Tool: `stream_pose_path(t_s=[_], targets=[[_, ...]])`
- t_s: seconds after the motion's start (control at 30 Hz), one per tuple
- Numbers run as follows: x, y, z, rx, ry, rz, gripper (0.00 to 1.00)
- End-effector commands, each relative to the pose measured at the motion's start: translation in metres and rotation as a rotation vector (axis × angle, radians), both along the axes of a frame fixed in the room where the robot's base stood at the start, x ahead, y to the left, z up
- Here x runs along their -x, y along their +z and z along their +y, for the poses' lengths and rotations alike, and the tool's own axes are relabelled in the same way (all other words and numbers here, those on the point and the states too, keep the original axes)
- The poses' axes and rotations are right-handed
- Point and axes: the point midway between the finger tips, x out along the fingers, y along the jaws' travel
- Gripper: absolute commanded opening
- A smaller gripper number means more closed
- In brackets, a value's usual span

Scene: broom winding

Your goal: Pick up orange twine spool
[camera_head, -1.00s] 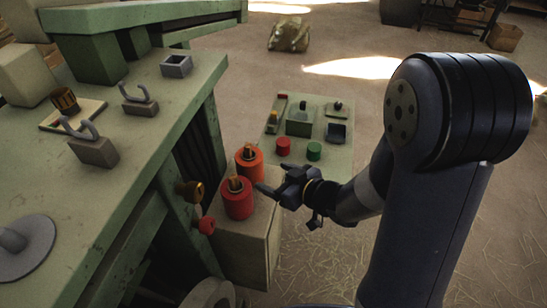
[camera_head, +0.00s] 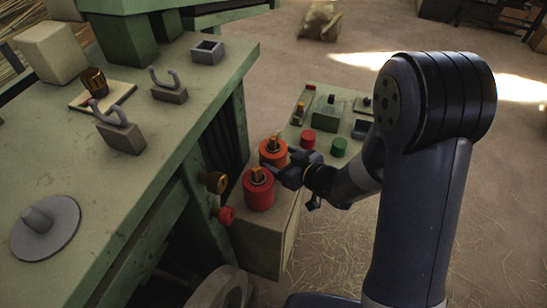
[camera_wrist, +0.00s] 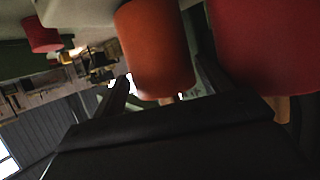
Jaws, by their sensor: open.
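The orange twine spool (camera_head: 273,153) stands upright on a pale block (camera_head: 262,236) beside the green bench. A red spool (camera_head: 258,192) stands just in front of it on the same block. My gripper (camera_head: 290,160) is open, low at the right side of the orange spool. In the wrist view the orange spool (camera_wrist: 155,45) shows large and close between the two fingers of my gripper (camera_wrist: 165,84), and the red spool (camera_wrist: 270,45) lies just outside the right finger. I cannot tell whether either finger touches the orange spool.
The green bench (camera_head: 150,170) on the left carries hooked holders and a round grey spindle base (camera_head: 45,228). Behind the spools, a low green table (camera_head: 320,95) holds small red (camera_head: 308,138) and green (camera_head: 339,147) cylinders. Straw-strewn floor is open at the right front.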

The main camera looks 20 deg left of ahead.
Motion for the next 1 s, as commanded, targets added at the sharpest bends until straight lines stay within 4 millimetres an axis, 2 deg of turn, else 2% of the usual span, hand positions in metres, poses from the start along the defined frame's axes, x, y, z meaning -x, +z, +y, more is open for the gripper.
stream_pose_path(t_s=[0.1, 0.3, 0.57, 1.0], targets=[[-0.009, -0.007, 0.016, 0.001, 0.003, 0.001, 0.74], [-0.020, -0.015, 0.031, 0.000, 0.002, 0.000, 0.74], [-0.022, -0.016, 0.032, 0.001, 0.000, -0.001, 0.74], [-0.022, -0.016, 0.032, 0.001, 0.000, -0.001, 0.39]])
